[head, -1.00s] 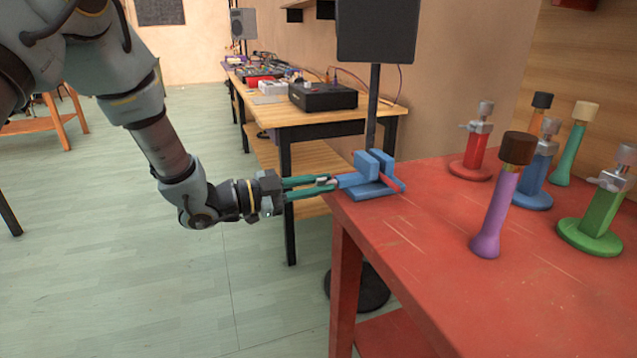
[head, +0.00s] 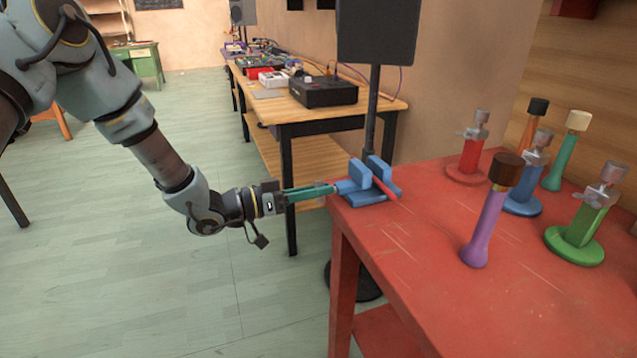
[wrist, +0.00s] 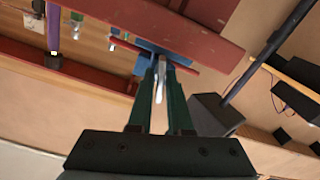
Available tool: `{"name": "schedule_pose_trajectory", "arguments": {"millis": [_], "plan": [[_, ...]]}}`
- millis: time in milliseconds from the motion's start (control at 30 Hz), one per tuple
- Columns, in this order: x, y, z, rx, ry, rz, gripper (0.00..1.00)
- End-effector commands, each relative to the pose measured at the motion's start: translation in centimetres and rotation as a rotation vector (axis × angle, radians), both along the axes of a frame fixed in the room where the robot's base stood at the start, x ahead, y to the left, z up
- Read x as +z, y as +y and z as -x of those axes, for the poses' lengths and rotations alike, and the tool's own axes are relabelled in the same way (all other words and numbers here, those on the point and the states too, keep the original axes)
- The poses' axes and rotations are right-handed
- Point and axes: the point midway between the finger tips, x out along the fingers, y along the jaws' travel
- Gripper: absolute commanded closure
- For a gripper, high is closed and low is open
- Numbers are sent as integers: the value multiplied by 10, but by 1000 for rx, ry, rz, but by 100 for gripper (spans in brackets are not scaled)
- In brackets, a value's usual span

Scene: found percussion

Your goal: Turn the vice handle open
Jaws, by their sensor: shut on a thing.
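The blue vice (head: 371,198) stands at the near left corner of the red table, with a red bar (head: 383,184) held between its jaws. Its handle sticks out to the left, toward my gripper (head: 328,190). My gripper, with green fingers, is shut on the handle and reaches it level from the left. In the wrist view the pale handle (wrist: 160,84) shows between the fingertips (wrist: 160,66), with the blue vice (wrist: 150,47) beyond. The fingers hide part of the handle in the head view.
The red table (head: 420,245) carries a purple post (head: 486,225) and several coloured clamp stands and posts, such as a green one (head: 585,225), to the right. A black speaker (head: 377,30) on a stand rises behind the vice. Open floor lies left.

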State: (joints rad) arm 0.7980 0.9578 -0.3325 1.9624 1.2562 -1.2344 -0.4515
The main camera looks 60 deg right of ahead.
Motion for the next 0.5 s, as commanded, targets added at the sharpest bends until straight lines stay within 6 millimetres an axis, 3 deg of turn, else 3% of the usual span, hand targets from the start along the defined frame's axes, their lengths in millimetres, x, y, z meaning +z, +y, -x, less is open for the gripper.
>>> {"name": "schedule_pose_trajectory", "arguments": {"millis": [500], "plan": [[0, -1, -2, 0, 398, -287, 100]]}}
